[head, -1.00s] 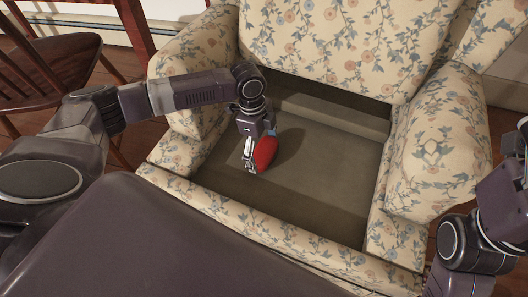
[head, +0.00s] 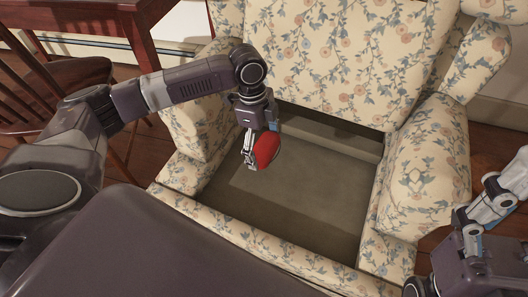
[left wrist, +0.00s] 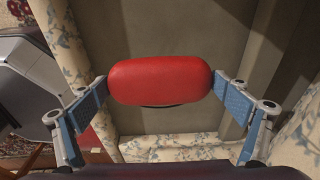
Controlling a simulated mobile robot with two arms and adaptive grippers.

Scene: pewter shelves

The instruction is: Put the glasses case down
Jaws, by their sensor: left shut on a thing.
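The glasses case is a red, rounded, oblong thing (head: 265,150). My left gripper (head: 255,153) is shut on it and holds it over the left part of the armchair's sunken seat (head: 300,195). In the left wrist view the case (left wrist: 160,80) lies across between the two blue-padded fingers, one at each end. The case appears apart from the seat, but the gap below is hard to judge. My right gripper (head: 500,195) is at the right edge, outside the armchair; its finger opening is unclear.
The floral armchair has a high back (head: 335,60), a right armrest (head: 425,165) and a front edge (head: 270,250) around the bare seat. A wooden chair (head: 60,75) and a table (head: 90,15) stand at the left. The seat's middle and right are clear.

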